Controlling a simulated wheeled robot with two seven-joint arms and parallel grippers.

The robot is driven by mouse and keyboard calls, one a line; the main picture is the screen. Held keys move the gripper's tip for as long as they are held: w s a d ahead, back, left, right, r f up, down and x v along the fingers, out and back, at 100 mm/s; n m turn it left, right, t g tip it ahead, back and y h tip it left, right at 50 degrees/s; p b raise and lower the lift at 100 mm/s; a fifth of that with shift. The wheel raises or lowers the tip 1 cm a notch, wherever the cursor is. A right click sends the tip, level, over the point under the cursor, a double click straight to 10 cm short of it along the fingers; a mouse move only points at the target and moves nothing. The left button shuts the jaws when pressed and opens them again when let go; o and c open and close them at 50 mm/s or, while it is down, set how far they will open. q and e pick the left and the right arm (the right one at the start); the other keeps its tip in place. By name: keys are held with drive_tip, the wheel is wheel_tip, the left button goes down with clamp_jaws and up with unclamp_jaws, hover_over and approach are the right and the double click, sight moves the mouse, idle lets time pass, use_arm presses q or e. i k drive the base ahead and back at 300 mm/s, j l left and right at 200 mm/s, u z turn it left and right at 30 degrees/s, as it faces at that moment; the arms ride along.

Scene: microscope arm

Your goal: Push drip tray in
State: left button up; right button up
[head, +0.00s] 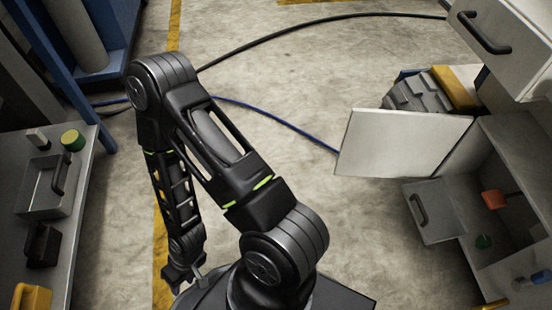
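No part is clearly marked as the drip tray. A grey panel with a dark handle (430,210) stands out from the open cabinet at the right; I cannot tell whether it is a door or a tray front. My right gripper (186,274) hangs low at the lower middle, to the right of that bench and apart from both pieces. Its fingers are small and dark, so their opening is unclear. My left gripper is not in view.
The left bench (85,185) also holds a green round item (73,140), a black piece (42,245) and a yellow piece (32,297). A pale panel (400,143) juts out from the right cabinet (515,150). A blue cable (270,118) crosses open floor.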

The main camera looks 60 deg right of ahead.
sight(437, 216)
drive_tip(key=z, duration=0.95)
drive_tip(key=j+z, duration=0.1)
drive_tip(key=z, duration=1.75)
drive_tip(key=k+z, duration=0.1)
drive_tip(key=z, duration=0.85)
